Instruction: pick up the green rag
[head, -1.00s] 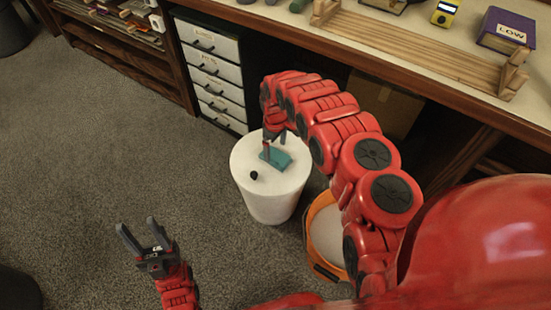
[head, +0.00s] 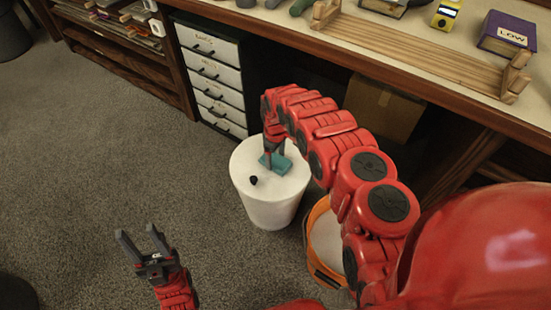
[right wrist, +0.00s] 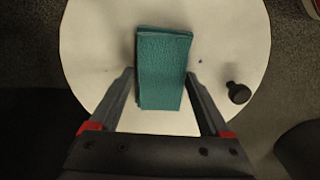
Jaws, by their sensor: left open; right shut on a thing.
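The green rag (head: 284,166) is a folded teal cloth on the round white top of a tapered stand (head: 264,211). It also shows in the right wrist view (right wrist: 164,60), lying between my fingers. My right gripper (head: 271,164) reaches down to it and is shut on it, one finger along each side. The rag appears still at the level of the stand top; I cannot tell any gap under it. My left gripper (head: 137,231) is open and empty, above the carpet at the lower left.
A small black knob (head: 253,180) lies on the stand top beside the rag. An orange-rimmed bucket (head: 312,247) stands right of the stand. A white drawer unit (head: 216,84) and a wooden bench (head: 420,62) are behind.

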